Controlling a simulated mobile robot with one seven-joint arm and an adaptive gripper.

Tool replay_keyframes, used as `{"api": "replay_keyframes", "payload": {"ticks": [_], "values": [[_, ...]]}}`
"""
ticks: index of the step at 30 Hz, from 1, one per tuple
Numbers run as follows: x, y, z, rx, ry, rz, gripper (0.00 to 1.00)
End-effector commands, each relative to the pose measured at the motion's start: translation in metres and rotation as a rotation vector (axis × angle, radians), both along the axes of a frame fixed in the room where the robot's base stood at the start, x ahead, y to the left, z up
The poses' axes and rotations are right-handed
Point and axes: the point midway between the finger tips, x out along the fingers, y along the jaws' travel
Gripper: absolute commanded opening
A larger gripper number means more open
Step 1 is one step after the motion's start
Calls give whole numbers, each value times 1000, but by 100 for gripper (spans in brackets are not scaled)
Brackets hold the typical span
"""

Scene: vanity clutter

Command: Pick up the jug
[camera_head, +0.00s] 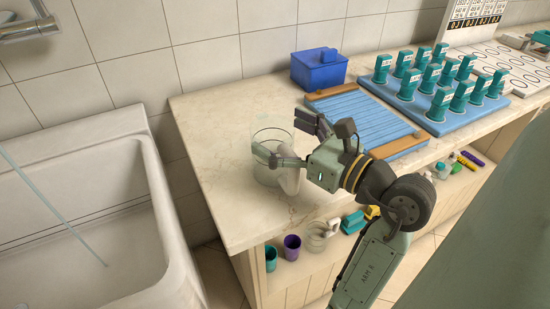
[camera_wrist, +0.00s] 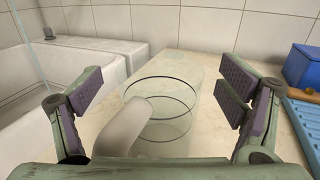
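A clear glass jug (camera_head: 268,142) with a pale handle stands upright on the stone-look counter (camera_head: 225,130), near its left end. In the wrist view the jug (camera_wrist: 172,118) is in the middle, with its handle (camera_wrist: 123,127) towards me and to the left. My gripper (camera_head: 296,140) is open at the jug's right side in the head view. In the wrist view its two purple-padded fingers (camera_wrist: 162,92) are spread wide, with the jug between them in the picture and gaps on both sides. Part of the jug's near side is hidden behind a finger and the handle in the head view.
A blue lidded box (camera_head: 319,70) and a blue slatted board (camera_head: 365,120) lie behind and right of my gripper. A blue tray (camera_head: 405,105) holds several teal items. The shelf below holds cups, another clear jug (camera_head: 317,236) and small items. A white bathtub (camera_head: 95,190) is left.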

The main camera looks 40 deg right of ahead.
Motion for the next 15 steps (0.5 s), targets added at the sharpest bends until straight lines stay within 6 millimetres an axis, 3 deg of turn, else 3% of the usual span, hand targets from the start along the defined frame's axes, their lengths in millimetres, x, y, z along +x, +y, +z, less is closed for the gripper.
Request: {"api": "replay_keyframes", "payload": {"ticks": [15], "values": [[0,0,0,0,0,0,54]]}}
